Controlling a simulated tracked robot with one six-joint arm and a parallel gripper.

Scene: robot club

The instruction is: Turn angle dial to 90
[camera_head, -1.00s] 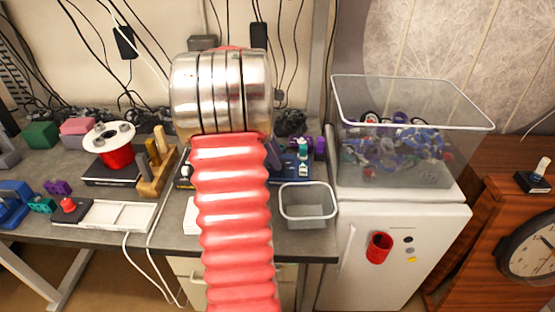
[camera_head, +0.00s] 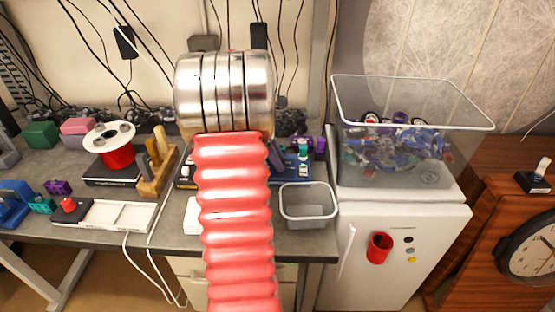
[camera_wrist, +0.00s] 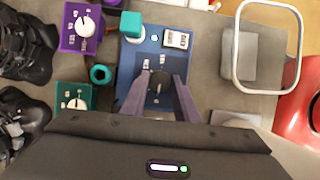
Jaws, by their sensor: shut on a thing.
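A blue box (camera_wrist: 152,48) lies flat on the grey bench, with a black dial (camera_wrist: 158,78), a teal block on its corner and a small white display (camera_wrist: 177,39) with figures too small to read. My gripper (camera_wrist: 160,84) is shut on the black dial, one dark finger on each side of it. In the head view the blue box (camera_head: 296,163) shows partly behind my arm, and the dial is hidden there. I cannot tell the dial's angle.
A purple box (camera_wrist: 82,28) with a white dial and a teal box (camera_wrist: 76,98) with a white dial stand to the left in the wrist view. A grey bin (camera_head: 307,212) stands near the bench's front edge. A clear tub (camera_head: 400,165) stands on the fridge at right.

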